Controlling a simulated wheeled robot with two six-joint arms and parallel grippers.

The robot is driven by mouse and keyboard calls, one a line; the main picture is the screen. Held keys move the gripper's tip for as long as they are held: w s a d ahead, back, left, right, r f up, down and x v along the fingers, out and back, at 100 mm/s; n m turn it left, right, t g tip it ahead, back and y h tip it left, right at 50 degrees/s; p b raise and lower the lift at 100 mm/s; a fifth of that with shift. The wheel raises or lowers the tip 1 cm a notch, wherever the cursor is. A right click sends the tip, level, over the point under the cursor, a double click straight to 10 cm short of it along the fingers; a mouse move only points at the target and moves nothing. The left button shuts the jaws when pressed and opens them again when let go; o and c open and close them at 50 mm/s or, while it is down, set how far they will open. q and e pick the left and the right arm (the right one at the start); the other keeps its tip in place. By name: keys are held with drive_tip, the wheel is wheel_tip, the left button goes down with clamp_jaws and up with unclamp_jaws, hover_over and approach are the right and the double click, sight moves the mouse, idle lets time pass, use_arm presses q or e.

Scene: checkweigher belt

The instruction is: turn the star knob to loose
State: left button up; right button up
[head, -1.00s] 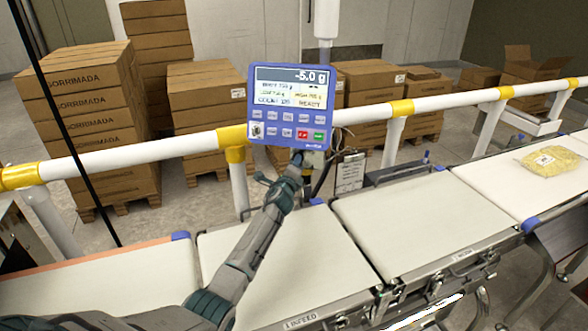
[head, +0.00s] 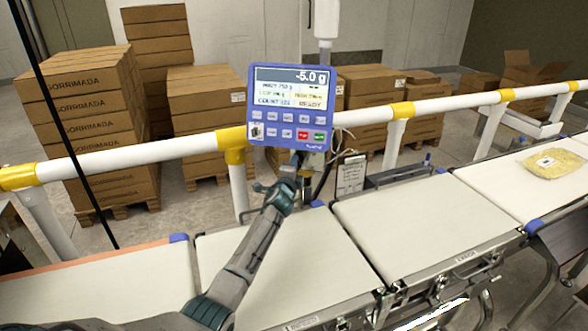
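The blue display unit (head: 291,108) on a post reads -5.0 g and stands behind the belts. My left arm comes in from the lower left and crosses the infeed belt (head: 285,265). My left gripper (head: 292,166) is at the post just under the display unit. Its fingers are small, dark and partly hidden by the wrist, so I cannot tell whether they are open or shut, or touching anything. I cannot make out the star knob; it may be hidden behind my wrist or the gripper. My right gripper is not in view.
A white rail (head: 120,161) with yellow joints runs behind the belts. A clipboard (head: 350,175) hangs right of the post. The middle belt (head: 415,222) is empty. A yellow bag (head: 553,163) lies on the far-right belt. Stacked cartons (head: 85,125) stand behind the rail.

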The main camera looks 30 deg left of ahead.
use_arm(q)
drive_tip(key=shift+f, duration=0.1)
drive_tip(key=o, duration=1)
drive_tip(key=p+v, duration=0.4)
drive_tip(key=v, duration=0.6)
drive_tip(key=shift+s+d, duration=0.1)
drive_tip(key=shift+s, duration=0.3)
